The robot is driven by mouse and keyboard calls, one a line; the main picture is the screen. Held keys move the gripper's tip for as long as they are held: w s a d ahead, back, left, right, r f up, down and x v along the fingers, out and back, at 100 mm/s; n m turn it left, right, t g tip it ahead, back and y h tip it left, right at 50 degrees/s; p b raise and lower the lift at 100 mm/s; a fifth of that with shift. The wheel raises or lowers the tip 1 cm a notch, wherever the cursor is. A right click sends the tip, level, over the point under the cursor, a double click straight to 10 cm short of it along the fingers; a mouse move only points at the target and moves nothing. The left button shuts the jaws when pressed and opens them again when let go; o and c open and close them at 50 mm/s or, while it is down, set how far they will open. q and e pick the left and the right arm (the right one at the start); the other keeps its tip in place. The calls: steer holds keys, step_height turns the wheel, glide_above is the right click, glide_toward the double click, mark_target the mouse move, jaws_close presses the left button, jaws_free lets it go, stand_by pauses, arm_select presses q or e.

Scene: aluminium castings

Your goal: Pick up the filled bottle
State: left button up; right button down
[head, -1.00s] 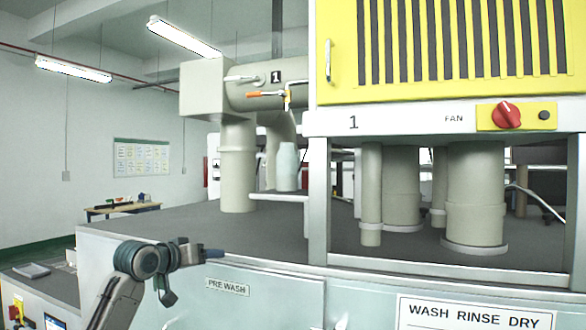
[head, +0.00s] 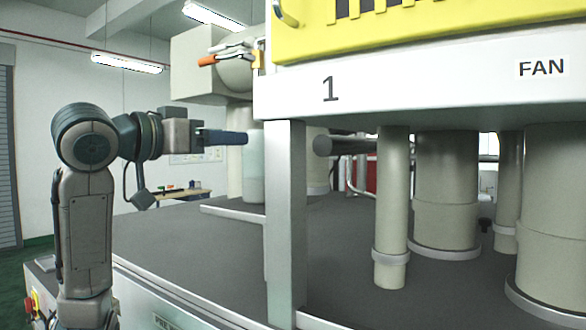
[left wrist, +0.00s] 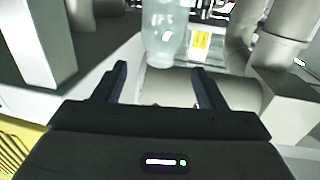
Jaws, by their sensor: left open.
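The bottle (head: 254,178) is pale and translucent. It stands upright on a light ledge (head: 228,211) left of the metal post, and its upper part is hidden behind my gripper in the head view. In the left wrist view the bottle (left wrist: 164,32) appears upside down at the top, just beyond the fingertips and roughly between their lines. My left gripper (head: 243,138) points right, level with the bottle's upper part. In the left wrist view its two dark fingers (left wrist: 159,72) are apart with nothing between them. My right gripper is not in view.
A metal post (head: 285,210) stands just right of the bottle. A white beam marked 1 and FAN (head: 410,92) runs above. An orange-handled valve (head: 222,57) and a thick pipe sit above the bottle. Several beige columns (head: 392,205) stand right on the dark worktop (head: 180,245).

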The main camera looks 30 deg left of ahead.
mark_target(252, 133)
arm_select(q)
steer(key=w+p, duration=0.2)
steer(key=d+r, duration=0.1)
steer(key=shift+w+p, duration=0.4)
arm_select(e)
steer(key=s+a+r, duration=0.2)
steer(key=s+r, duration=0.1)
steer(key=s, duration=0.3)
arm_select(q)
steer(key=p+x, duration=0.2)
steer(key=x, duration=0.1)
steer(key=p+x, duration=0.1)
steer(key=shift+w+a+r, duration=0.15)
steer(key=shift+w+a, duration=0.1)
steer(key=shift+w, duration=0.05)
steer(key=shift+w+p, duration=0.35)
steer(key=shift+p, duration=0.15)
steer(key=shift+w+d, duration=0.15)
steer(key=shift+w, duration=0.15)
steer(key=shift+w+f, duration=0.15)
steer(key=shift+f, duration=0.1)
steer(key=c, duration=0.7)
jaws_close()
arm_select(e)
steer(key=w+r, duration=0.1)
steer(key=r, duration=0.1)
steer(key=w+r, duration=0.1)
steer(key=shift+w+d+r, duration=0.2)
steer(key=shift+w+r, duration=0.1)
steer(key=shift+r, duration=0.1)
